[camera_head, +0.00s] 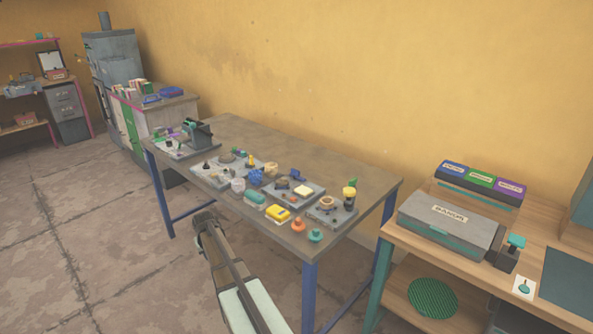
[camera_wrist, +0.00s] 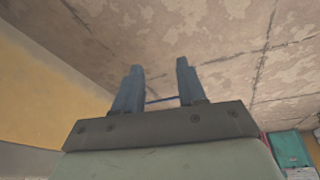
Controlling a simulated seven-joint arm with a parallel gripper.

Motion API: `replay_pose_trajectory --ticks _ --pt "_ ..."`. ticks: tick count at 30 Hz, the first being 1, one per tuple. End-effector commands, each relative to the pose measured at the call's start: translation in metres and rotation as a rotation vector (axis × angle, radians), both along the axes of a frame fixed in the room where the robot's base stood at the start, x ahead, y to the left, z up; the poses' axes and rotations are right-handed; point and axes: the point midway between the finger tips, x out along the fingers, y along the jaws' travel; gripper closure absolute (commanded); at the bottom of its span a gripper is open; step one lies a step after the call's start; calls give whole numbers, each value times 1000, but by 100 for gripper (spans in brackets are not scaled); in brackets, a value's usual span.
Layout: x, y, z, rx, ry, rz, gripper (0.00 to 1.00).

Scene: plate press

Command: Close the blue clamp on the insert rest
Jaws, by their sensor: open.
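A small blue object (camera_head: 256,178), likely the blue clamp, stands among the grey plates in the middle of the workbench (camera_head: 345,176) in the head view. It is too small there to tell whether it is open or shut, or which plate is the insert rest. My gripper (camera_wrist: 158,70) is open and empty in the wrist view, its two fingers apart over bare floor. In the head view my arm comes up from the bottom edge in front of the bench. The clamp is not in the wrist view.
Grey plates with small parts crowd the bench's front half. A yellow block (camera_head: 278,213) and an orange knob (camera_head: 298,225) sit near its front edge. A wooden table with a grey box (camera_head: 447,222) stands at right.

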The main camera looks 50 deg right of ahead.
Motion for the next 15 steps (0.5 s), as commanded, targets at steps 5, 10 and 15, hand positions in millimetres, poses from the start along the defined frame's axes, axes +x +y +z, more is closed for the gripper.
replay_pose_trajectory --ticks 5,10,15 --pt "40 -51 72 -42 -94 -31 60" --pt "65 -105 143 -82 -166 -53 60" --pt "73 -187 215 -105 -198 -53 60"
